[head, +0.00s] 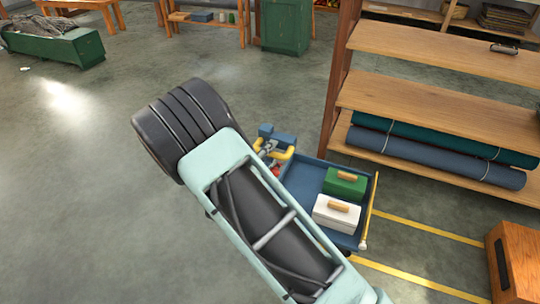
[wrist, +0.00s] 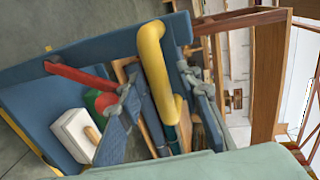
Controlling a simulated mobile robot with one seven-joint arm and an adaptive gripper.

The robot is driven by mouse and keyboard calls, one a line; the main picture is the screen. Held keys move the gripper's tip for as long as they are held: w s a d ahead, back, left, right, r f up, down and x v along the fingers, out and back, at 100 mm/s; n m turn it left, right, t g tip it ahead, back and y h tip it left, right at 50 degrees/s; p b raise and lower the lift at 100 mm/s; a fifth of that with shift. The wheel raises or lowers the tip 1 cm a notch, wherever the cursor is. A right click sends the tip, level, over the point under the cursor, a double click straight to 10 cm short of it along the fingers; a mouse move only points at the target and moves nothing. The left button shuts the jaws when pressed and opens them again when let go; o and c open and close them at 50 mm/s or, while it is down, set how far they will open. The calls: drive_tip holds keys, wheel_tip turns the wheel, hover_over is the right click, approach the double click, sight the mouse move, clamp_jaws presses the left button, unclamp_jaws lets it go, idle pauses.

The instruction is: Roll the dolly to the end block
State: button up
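The blue dolly (head: 305,180) stands right of my arm in the head view, carrying a green box and a white box. My gripper is open; I see no clear grip on the bar. A wooden block (head: 518,262) stands at the right edge of the head view, apart from the dolly.
Two yellow floor lines (head: 430,230) run from the dolly toward the wooden block. A wooden shelf (head: 440,100) with rolled mats stands behind the dolly.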

clamp_jaws()
drive_tip(key=shift+s+d, duration=0.1)
drive_tip(key=shift+d, duration=0.05)
idle(0.5)
